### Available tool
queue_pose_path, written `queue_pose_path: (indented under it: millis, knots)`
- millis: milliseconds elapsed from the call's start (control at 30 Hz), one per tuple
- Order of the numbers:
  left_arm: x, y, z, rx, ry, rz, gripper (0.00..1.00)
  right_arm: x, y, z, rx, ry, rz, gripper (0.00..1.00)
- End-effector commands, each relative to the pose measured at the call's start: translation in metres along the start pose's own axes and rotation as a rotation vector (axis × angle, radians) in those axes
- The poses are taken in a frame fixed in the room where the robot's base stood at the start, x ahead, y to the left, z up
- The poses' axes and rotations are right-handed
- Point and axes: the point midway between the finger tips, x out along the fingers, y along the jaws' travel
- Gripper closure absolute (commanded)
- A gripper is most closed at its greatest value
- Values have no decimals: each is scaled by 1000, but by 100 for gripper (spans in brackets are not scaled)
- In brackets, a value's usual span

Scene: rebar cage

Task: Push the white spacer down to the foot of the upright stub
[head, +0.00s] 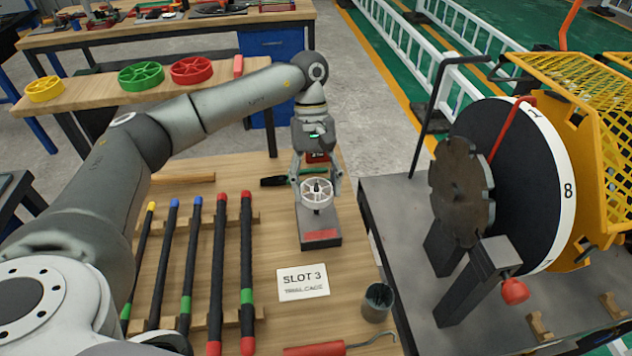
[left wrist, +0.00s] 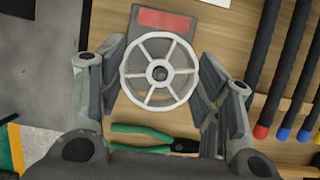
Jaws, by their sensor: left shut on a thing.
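The white spacer (head: 317,199), a spoked wheel, is between the fingers of my left gripper (head: 316,186), which is shut on its rim. In the left wrist view the spacer (left wrist: 140,93) sits between both fingers of the gripper (left wrist: 161,84). The dark upright stub (head: 317,185) shows at the spacer's hub, and its tip (left wrist: 160,73) fills the hub in the left wrist view. The spacer looks level around the stub, above the grey block (head: 306,226); its exact height is hard to tell. My right gripper is not in view.
Green-handled pliers (left wrist: 142,140) lie close by on the bench. Several dark bars (head: 217,270) lie left on wooden rests. A slot card (head: 303,282) and a dark cup (head: 377,302) are in front. A large disc machine (head: 462,190) stands at right.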

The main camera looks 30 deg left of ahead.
Motion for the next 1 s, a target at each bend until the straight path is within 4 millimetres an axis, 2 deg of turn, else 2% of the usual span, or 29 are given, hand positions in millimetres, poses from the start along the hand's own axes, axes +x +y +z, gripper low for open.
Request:
queue_pose_path:
  millis: [1000]
  knots:
    - [25, 0, -10, 0, 0, 0, 57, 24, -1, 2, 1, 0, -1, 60]
